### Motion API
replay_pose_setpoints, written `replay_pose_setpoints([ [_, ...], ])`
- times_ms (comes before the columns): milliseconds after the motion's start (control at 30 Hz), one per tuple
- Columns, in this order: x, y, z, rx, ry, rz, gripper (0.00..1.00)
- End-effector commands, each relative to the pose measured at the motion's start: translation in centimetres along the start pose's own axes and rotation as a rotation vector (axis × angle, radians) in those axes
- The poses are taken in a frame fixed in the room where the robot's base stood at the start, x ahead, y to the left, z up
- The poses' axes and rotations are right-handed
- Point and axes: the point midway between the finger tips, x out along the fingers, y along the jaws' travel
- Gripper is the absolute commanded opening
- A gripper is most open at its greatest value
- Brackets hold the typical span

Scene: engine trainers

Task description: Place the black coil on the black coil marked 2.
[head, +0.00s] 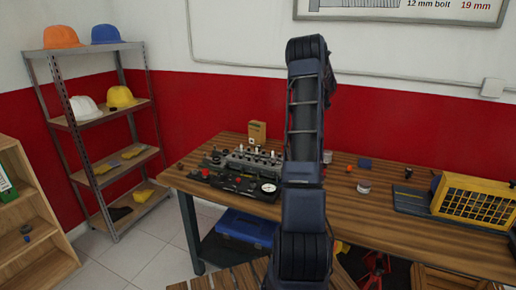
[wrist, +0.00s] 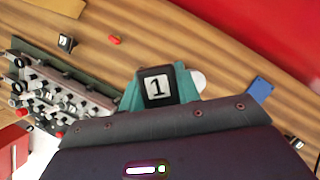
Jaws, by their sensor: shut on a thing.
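My gripper (wrist: 159,90) has teal fingers and is shut on a black coil (wrist: 155,87) whose white-framed face shows the number 1. The held coil is above the wooden table in the wrist view. Another small black coil (wrist: 67,42) with a pale mark stands on the table at the upper left, behind the engine trainer; its mark looks like a 2 but is small. The held coil is apart from it, to its right and nearer the camera. In the head view my arm hides the gripper and the held coil.
The engine trainer (head: 246,164) with many upright parts stands on the table (head: 335,184), left of my arm. A cardboard box (head: 257,131) is behind it. A yellow cage (head: 475,203) stands at the right. A red piece (wrist: 114,39) and a blue block (wrist: 260,89) lie on the table.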

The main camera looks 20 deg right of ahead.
Motion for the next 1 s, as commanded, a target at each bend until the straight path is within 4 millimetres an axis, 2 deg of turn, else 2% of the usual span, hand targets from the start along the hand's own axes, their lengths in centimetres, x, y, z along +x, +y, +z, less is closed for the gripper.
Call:
replay_pose_setpoints([
  [33, 0.4, 2.0, 1.4, -0.033, -0.001, 0.012, 0.06],
  [300, 1.8, 12.2, 7.4, -0.197, -0.002, 0.08, 0.06],
  [600, 2.7, 23.6, 12.0, -0.365, -0.001, 0.15, 0.06],
  [700, 2.8, 26.4, 12.9, -0.405, -0.002, 0.166, 0.06],
  [800, 2.9, 28.3, 13.5, -0.432, -0.002, 0.177, 0.06],
  [1000, 3.7, 29.8, 13.5, -0.452, 0.0, 0.186, 0.06],
])
